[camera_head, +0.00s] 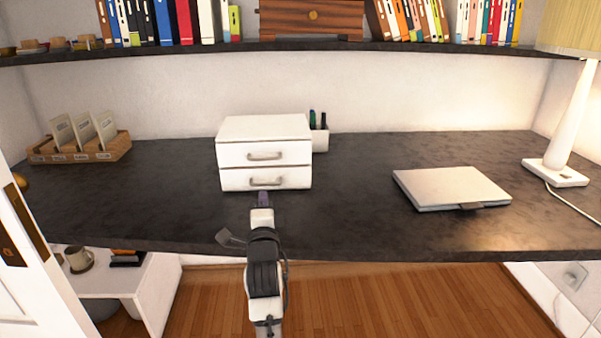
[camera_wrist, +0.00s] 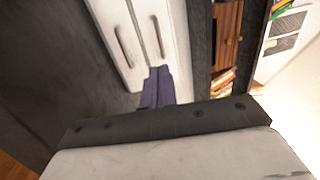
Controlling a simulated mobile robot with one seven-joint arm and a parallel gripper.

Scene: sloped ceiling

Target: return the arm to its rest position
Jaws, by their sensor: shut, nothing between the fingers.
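My gripper (camera_head: 263,199) is at the front of the dark desk (camera_head: 345,215), just before a small white two-drawer box (camera_head: 264,130). My arm reaches up to it from the bottom middle of the head view. In the wrist view the purple fingers of my gripper (camera_wrist: 157,88) are together and hold nothing. The white drawer fronts (camera_wrist: 143,40) with their handles lie just beyond the fingertips there. Both drawers look shut. I cannot tell whether the fingers touch the box.
A pen cup (camera_head: 319,138) stands right of the box. A closed laptop (camera_head: 452,187) and a lamp (camera_head: 562,125) are on the right. A wooden card tray (camera_head: 80,152) is at left. A shelf (camera_head: 300,46) with books runs above. The desk between box and laptop is clear.

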